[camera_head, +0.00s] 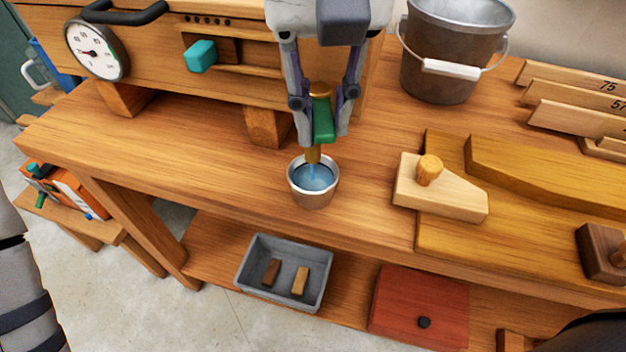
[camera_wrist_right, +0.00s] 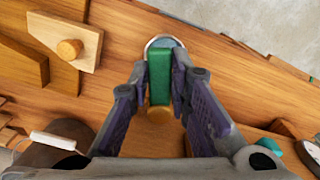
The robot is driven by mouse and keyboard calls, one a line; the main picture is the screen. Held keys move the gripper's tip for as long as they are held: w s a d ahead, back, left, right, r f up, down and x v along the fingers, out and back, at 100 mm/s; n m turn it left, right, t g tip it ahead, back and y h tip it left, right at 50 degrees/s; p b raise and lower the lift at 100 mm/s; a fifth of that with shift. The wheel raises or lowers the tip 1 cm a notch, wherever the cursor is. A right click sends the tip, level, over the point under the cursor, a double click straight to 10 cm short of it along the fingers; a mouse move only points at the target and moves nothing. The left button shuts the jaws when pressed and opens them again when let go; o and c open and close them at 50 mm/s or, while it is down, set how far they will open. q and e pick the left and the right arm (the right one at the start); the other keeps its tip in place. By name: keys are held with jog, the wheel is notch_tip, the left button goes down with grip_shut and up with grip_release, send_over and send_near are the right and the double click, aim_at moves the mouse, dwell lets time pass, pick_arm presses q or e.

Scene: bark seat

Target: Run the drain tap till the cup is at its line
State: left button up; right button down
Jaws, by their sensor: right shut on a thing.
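A metal cup (camera_head: 313,197) stands upright on the wooden bench under the brass drain tap (camera_head: 313,154). Bluish water shows inside the cup, and a thin stream seems to run into it from the spout. I cannot make out a line in the cup. My right gripper (camera_head: 321,130) reaches down from above, shut on the green tap handle (camera_head: 322,112). In the right wrist view the green handle (camera_wrist_right: 159,75) sits between the fingers, with the cup's rim (camera_wrist_right: 163,42) partly hidden beyond it. My left gripper is not in view.
A wooden box with a dial gauge (camera_head: 96,50) and a teal knob (camera_head: 201,56) stands behind on the left. A metal bucket (camera_head: 445,75) stands at the back right. A wooden block with a peg (camera_head: 440,190) lies right of the cup. A grey tray (camera_head: 284,270) sits on the lower shelf.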

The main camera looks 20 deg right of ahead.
dwell(0.4)
jog(key=m, duration=0.1)
jog(key=a+m, duration=0.1)
jog(key=m, duration=0.2)
jog(key=shift+w+a+m, duration=0.3)
jog(key=shift+w+a, duration=0.05)
jog(key=shift+w, duration=0.05)
jog(key=c, duration=1.5)
grip_release()
notch_tip(320, 180, up, 8)
